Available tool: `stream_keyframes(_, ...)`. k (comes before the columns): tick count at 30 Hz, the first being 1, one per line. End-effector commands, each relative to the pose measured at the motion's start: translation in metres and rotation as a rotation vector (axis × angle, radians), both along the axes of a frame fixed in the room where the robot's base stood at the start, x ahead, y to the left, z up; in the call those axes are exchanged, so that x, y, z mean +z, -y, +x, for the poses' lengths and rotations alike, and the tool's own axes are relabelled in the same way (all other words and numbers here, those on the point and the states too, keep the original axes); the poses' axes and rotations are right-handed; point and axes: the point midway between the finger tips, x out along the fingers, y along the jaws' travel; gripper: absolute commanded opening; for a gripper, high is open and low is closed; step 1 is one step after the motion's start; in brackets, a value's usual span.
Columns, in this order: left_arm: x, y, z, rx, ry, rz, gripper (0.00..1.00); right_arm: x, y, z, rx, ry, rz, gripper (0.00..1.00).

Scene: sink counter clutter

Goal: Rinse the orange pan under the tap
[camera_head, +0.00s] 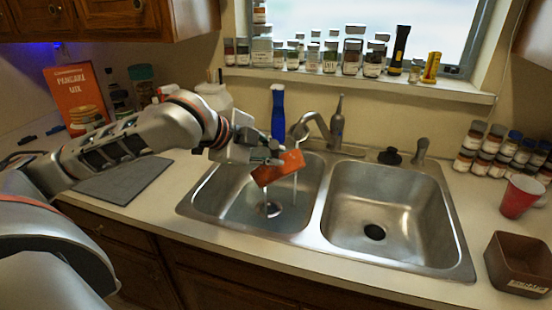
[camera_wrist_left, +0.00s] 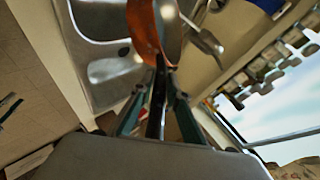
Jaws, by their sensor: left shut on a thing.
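My left gripper (camera_head: 262,153) is shut on the orange pan (camera_head: 280,169) and holds it tilted above the left basin (camera_head: 205,198) of the sink. The pan is at the spout end of the silver tap (camera_head: 318,127), slightly below it. Thin pale streaks, seemingly water, fall below the pan's edges into the basin. In the left wrist view, the fingers of the gripper (camera_wrist_left: 158,85) close on the pan (camera_wrist_left: 145,32), with the tap (camera_wrist_left: 203,40) close beside it. The pan's inside is hard to make out. My right gripper is not in view.
The right basin (camera_head: 375,205) is empty. A blue-handled brush (camera_head: 278,112) stands behind the left basin. Jars (camera_head: 352,55) line the window sill. A red cup (camera_head: 518,197), spice jars (camera_head: 470,150) and a brown container (camera_head: 518,262) stand at right. A grey mat (camera_head: 125,180) lies left.

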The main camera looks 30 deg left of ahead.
Motion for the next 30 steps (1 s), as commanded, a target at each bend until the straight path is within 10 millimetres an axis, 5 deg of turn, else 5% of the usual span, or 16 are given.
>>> stream_keyframes(30, 0.022, -0.037, 0.014, 0.003, -0.084, -0.220, 0.00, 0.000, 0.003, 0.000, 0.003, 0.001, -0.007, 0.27)
